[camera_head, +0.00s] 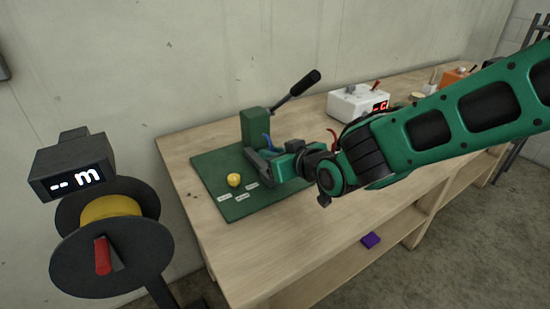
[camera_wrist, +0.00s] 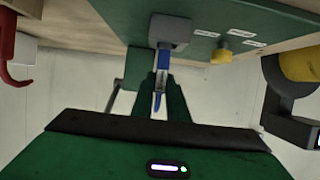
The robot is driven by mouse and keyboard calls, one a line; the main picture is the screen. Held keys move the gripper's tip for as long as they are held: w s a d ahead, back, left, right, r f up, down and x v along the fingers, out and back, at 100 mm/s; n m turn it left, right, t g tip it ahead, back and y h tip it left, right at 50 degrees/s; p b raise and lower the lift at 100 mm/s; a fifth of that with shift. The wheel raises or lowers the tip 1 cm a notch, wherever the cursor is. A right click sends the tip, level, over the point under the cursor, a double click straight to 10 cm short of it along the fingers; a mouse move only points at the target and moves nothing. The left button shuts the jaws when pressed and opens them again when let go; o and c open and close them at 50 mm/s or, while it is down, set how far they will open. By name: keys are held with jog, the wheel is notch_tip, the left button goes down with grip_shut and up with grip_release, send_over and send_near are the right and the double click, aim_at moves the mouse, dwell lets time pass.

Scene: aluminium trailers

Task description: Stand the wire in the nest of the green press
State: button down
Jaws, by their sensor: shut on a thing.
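The green press (camera_head: 255,126) stands at the back of a green base plate (camera_head: 211,166), its black-handled lever raised to the upper right. My gripper (camera_head: 266,158) is in front of the press column, low over the plate. It is shut on a blue wire (camera_head: 267,138), whose blue end sticks up above the jaws. In the wrist view the wire (camera_wrist: 159,98) has a pale band and lies between my fingers (camera_wrist: 162,66). Its far end meets a grey block (camera_wrist: 171,30) on the plate, which looks like the nest. I cannot tell whether it is seated inside.
A yellow knob (camera_head: 234,180) and small white labels are on the plate. A white box with a red display (camera_head: 358,103) and a red hook (camera_head: 333,137) are farther right. A reel stand (camera_head: 112,238) is at left. A purple block (camera_head: 371,240) lies on the lower shelf.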

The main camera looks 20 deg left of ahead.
jog(key=shift+f, duration=0.6)
jog(key=shift+s, duration=0.1)
jog(key=c, duration=1.7)
grip_release()
jog(key=shift+c, duration=0.2)
jog(key=v, duration=1.2)
